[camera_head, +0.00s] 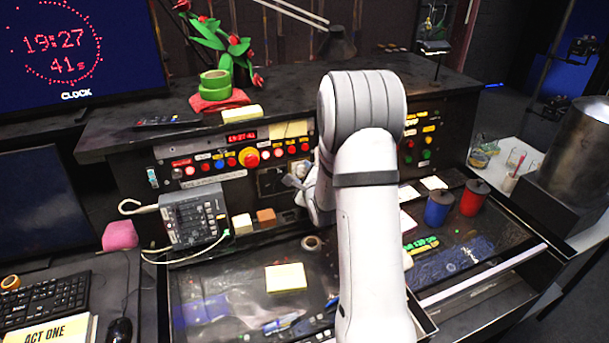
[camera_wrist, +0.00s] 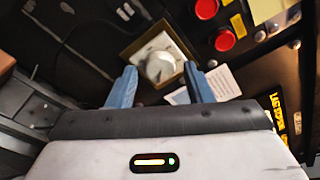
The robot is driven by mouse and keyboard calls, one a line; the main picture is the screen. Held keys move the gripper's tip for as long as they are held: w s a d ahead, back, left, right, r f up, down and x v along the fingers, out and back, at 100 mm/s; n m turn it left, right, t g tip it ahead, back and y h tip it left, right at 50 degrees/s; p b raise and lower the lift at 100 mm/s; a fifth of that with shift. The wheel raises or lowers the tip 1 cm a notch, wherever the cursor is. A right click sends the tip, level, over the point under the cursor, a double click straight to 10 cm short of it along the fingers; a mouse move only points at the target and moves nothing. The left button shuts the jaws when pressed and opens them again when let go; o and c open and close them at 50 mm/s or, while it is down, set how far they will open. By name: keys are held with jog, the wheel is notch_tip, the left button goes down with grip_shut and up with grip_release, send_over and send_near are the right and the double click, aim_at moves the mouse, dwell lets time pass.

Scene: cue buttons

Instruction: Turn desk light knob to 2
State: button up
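The desk light knob (camera_wrist: 159,66) is a round silver-white knob on a square brass-coloured plate (camera_wrist: 182,45) in the wrist view. In the head view the plate (camera_head: 270,181) shows low on the control panel, partly behind my arm, and the knob itself is hard to make out. My gripper (camera_wrist: 160,82) has its two blue fingers apart, one at each lower side of the knob, with no clear contact. The gripper (camera_head: 297,182) is small in the head view, close to the panel. The knob's setting cannot be read.
Red buttons (camera_wrist: 224,39) sit right of the plate in the wrist view. The panel (camera_head: 225,165) carries rows of buttons. A mixer (camera_head: 194,218), a yellow block (camera_head: 242,224) and an orange block (camera_head: 266,217) stand left of my arm. Blue (camera_head: 438,208) and red (camera_head: 473,198) canisters stand right.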

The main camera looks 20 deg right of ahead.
jog(key=c, duration=0.8)
jog(key=shift+c, duration=0.2)
jog(key=shift+f+b, duration=0.15)
jog(key=shift+b, duration=0.4)
